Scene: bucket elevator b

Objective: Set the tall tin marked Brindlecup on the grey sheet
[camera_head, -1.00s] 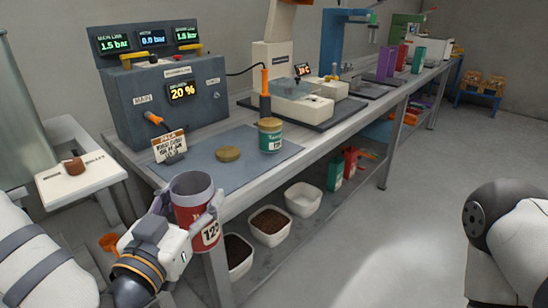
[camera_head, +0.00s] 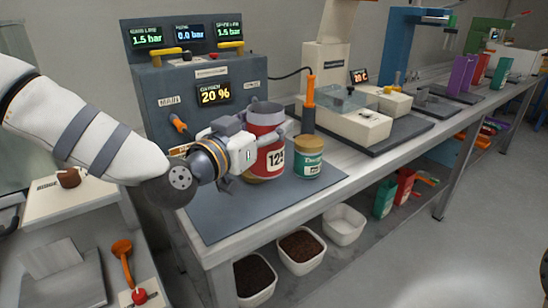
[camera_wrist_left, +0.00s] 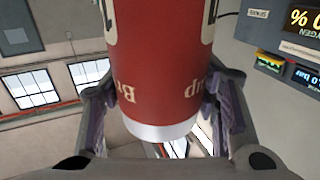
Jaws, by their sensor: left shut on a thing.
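The tall red tin (camera_head: 266,162) has a grey rim and a pale label reading 125. In the left wrist view the red tin (camera_wrist_left: 165,75) shows the letters "Br" and "up" upside down, with the middle rubbed out or hidden by glare. My left gripper (camera_head: 248,158) is shut on its side, and it holds the tin upright above or on the grey sheet (camera_head: 222,208). I cannot tell whether the base touches. A green-and-cream tin (camera_head: 308,160) stands just right of it. My right gripper is out of view.
A grey control box (camera_head: 200,90) stands behind the sheet. An orange-handled tool (camera_head: 309,105) and a white scale-like machine (camera_head: 350,118) stand to the right. The sheet's front left part is clear. White bins (camera_head: 302,250) sit on the shelf below.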

